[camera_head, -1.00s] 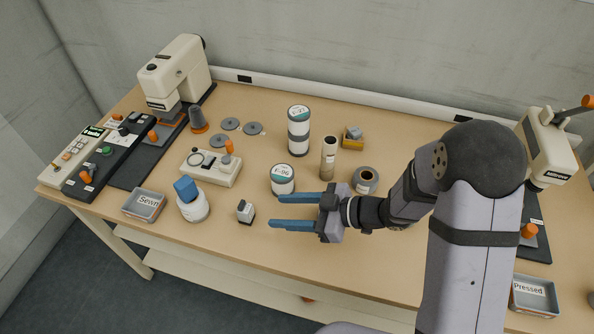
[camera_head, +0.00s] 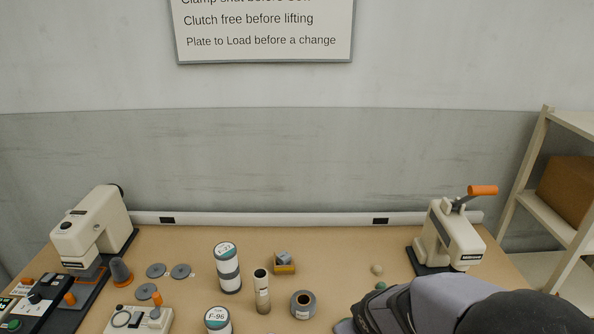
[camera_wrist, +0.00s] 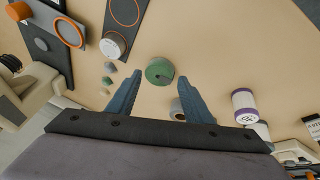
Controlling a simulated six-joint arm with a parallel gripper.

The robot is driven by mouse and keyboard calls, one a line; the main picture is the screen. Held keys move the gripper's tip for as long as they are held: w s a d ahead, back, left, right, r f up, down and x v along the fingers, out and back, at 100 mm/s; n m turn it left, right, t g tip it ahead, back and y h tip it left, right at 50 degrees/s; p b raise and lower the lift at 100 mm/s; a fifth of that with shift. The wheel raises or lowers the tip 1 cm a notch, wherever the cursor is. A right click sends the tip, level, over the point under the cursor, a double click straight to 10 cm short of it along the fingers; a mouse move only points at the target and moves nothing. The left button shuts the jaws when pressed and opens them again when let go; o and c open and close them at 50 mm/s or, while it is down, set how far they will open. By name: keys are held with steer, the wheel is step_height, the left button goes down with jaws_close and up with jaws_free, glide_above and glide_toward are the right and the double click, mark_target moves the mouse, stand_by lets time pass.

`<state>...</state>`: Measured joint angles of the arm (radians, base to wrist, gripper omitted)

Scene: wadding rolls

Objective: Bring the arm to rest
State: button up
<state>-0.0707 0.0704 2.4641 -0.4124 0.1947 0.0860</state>
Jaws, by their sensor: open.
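My gripper (camera_wrist: 159,79) is open in the wrist view. Its two blue fingers are spread with nothing held between them. A green roll (camera_wrist: 159,72) with a small hole shows below and between the fingertips, apart from them as far as I can tell. In the head view, my arm crosses the bottom right corner, seen only in part.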

steer(key=s+r+m+g, duration=0.1)
steer(key=s+m+g, duration=0.3)
steer(key=s, duration=1)
steer(key=shift+s+d+r+g+y+p, duration=0.15)
steer(key=shift+d+r+g+y+p, duration=0.15)
steer(key=shift+r+g+p, duration=0.15)
steer(key=shift+f, duration=0.1)
